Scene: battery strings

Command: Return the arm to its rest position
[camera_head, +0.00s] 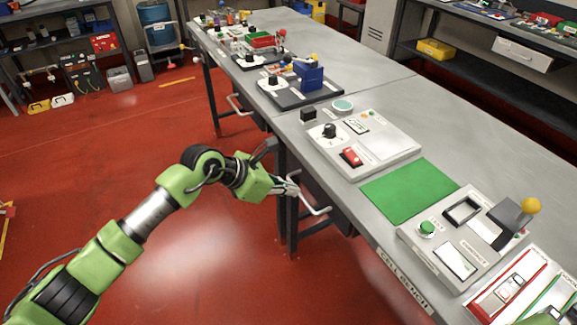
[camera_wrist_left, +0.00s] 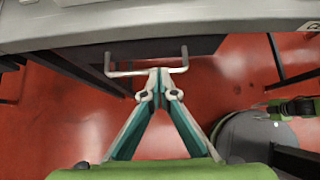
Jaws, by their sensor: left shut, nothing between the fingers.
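My green left arm reaches in from the left in the head view. Its gripper (camera_head: 291,188) is beside the front edge of the workbench, below the top and close to a pale drawer handle (camera_head: 318,211). In the left wrist view the fingers (camera_wrist_left: 160,84) converge with their tips together and nothing between them. The handle (camera_wrist_left: 120,73) spans just beyond the tips there; whether they touch it I cannot tell. The right gripper is not in view.
The long grey workbench (camera_head: 385,94) carries a panel with a knob (camera_head: 385,143), a green mat (camera_head: 410,196) and a panel with a green button (camera_head: 450,262). A second handle (camera_head: 238,106) is farther along the bench. Open red floor (camera_head: 110,165) lies left.

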